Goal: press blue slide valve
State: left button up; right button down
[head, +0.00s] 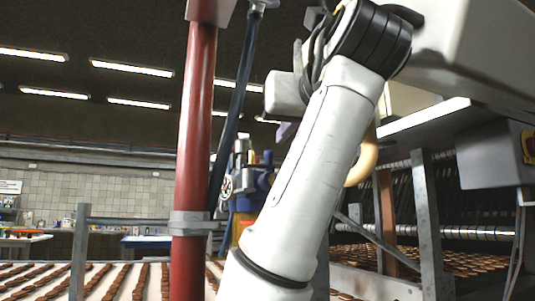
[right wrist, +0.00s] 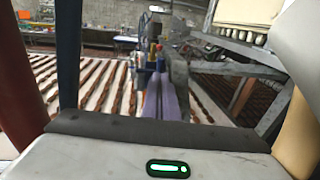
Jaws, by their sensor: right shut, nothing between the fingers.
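A blue fitting (head: 240,186), possibly the slide valve, shows behind my white right arm in the head view, with a round gauge-like part at its left. My arm covers much of it. In the right wrist view, small blue and yellow parts (right wrist: 157,58) show just beyond my right gripper (right wrist: 168,84). Its narrow lilac fingers point forward and are together, with nothing between them. I cannot tell whether the fingertips touch the blue part. My left gripper is not in view.
A red upright pipe (head: 194,120) and a dark blue slanted pipe (head: 236,100) stand left of my arm. A belt with rows of brown biscuits (head: 120,283) runs behind them. A metal frame and machine housing (head: 430,225) stand at the right.

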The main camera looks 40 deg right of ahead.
jog(key=shift+w, duration=0.1)
send_near(269, 153)
jog(key=x, duration=0.5)
jog(key=shift+d, duration=0.1)
jog(key=shift+w+d+p, duration=0.2)
jog(key=shift+w+p, duration=0.1)
jog(key=shift+w, duration=0.25)
